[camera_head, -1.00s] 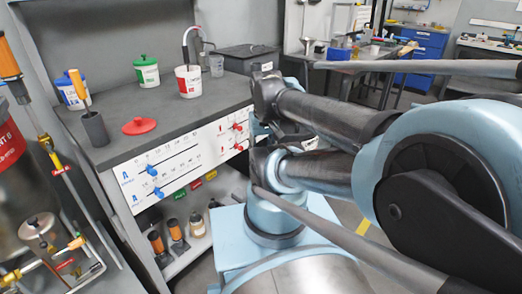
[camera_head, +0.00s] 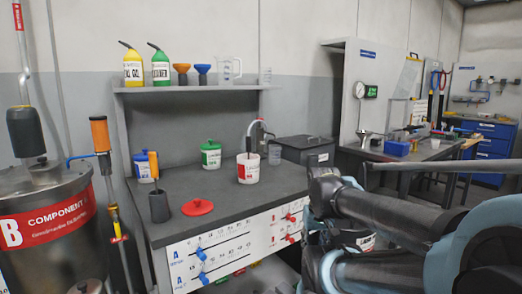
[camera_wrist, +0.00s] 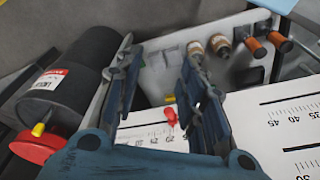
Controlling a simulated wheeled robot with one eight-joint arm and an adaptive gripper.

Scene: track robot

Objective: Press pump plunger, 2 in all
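In the head view a black cylinder with an orange upright handle (camera_head: 154,165) stands on the left of the grey worktop. A taller orange-handled rod (camera_head: 100,135) stands beside the drum at the left. A thin metal fitting with a curved tube (camera_head: 256,132) rises at the white bucket with the red label (camera_head: 248,168). I cannot tell which of these is the pump plunger. In the wrist view my gripper (camera_wrist: 160,52) has its two blue fingers spread apart, with nothing between them. It faces a white scale panel (camera_wrist: 150,137) with a red knob (camera_wrist: 171,115).
The worktop (camera_head: 225,215) also carries a red lid (camera_head: 197,207), a green-lidded tub (camera_head: 211,155) and a black box (camera_head: 304,150). A large drum (camera_head: 45,225) stands at the left. The wrist view shows a black cylinder (camera_wrist: 75,80) and orange-ended parts (camera_wrist: 256,46) nearby.

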